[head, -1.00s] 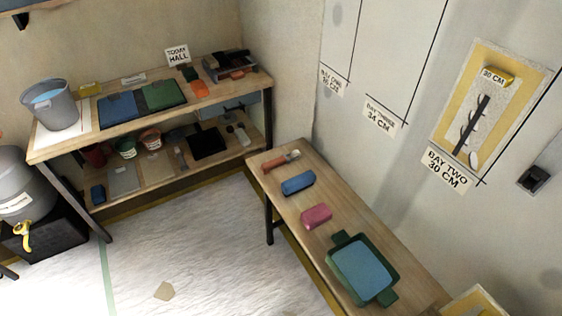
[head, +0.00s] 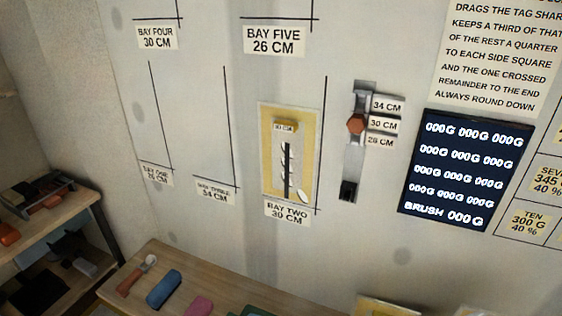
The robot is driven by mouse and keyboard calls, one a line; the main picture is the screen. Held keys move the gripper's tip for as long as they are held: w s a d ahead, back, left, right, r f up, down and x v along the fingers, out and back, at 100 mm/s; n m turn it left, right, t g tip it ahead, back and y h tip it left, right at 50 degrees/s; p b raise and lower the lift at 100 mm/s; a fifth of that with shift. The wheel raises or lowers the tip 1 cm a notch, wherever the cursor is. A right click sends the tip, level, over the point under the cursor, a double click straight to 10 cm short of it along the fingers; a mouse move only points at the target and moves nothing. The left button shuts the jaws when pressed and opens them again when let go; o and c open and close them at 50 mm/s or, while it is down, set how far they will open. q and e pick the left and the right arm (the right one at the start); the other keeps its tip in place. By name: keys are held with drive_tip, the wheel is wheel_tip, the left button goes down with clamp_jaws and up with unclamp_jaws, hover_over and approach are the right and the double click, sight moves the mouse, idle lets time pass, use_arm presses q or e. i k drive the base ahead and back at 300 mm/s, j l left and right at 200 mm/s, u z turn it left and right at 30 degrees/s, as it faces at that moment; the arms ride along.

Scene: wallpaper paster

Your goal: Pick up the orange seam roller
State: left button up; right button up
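The orange seam roller (head: 131,281) lies on the far left end of the wooden bench (head: 228,291), near the bottom of the head view. Its orange handle points toward the lower left and its pale head toward the upper right. It lies beside a blue block (head: 164,289), apart from it. Neither of my grippers shows in this view.
A pink block (head: 199,307) and a green edge (head: 256,311) show farther along the bench, cut off by the frame. A two-level shelf (head: 60,221) stands at the left, with a gap before the bench. The wall behind carries bay labels, a yellow-bordered panel (head: 312,150) and a dark board (head: 465,170).

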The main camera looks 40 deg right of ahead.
sight(122, 290)
drive_tip(key=z, duration=0.55)
drive_tip(key=i+j+z, duration=0.15)
drive_tip(key=j+z, duration=0.15)
drive_tip(key=i+j+z, duration=0.15)
drive_tip(key=j+z, duration=0.15)
drive_tip(key=i+j+z, duration=0.1)
drive_tip(key=j+z, duration=0.2)
drive_tip(key=i+j+z, duration=0.1)
drive_tip(key=j+z, duration=0.2)
drive_tip(key=i+j+z, duration=0.1)
drive_tip(key=j, duration=1)
drive_tip(key=j+z, duration=0.1)
drive_tip(key=j, duration=1.05)
